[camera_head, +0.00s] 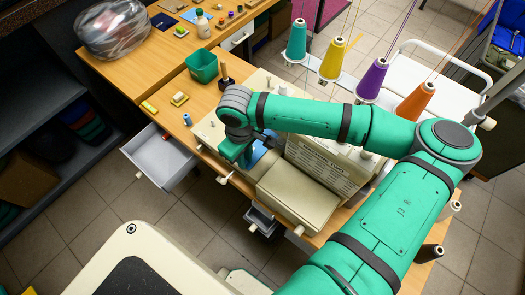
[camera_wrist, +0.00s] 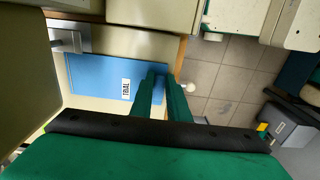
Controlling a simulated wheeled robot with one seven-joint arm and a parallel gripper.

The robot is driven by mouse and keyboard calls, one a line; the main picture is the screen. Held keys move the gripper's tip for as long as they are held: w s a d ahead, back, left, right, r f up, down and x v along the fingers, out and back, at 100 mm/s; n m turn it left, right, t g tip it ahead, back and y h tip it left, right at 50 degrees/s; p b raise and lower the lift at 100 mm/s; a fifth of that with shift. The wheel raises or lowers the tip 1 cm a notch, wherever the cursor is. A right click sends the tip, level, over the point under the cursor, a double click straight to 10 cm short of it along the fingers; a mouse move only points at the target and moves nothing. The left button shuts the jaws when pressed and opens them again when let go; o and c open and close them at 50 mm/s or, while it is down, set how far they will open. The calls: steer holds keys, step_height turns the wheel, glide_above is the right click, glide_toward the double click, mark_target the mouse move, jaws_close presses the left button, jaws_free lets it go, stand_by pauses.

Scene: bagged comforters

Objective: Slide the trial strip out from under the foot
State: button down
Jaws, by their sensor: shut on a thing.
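The trial strip (camera_wrist: 95,78) is a flat blue piece with a white label reading "TRIAL". It lies on the pale machine bed, and part of it shows blue in the head view (camera_head: 261,155). My gripper (camera_wrist: 163,78) is shut on the strip's right end, near the bed edge. In the head view my gripper (camera_head: 238,153) is at the left side of the sewing machine (camera_head: 298,190). A metal part that looks like the foot (camera_wrist: 70,40) is at the strip's far left corner. I cannot tell whether it still overlaps the strip.
Thread cones (camera_head: 372,78) stand behind the machine. A green bin (camera_head: 202,66) and small items are on the wooden table (camera_head: 205,97). An open drawer (camera_head: 160,155) juts out at the left front. Tiled floor shows beyond the bed edge.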

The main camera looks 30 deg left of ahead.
steer(key=shift+w+a, duration=0.1)
steer(key=shift+a, duration=1.6)
steer(key=shift+r, duration=0.2)
steer(key=shift+r, duration=3.9)
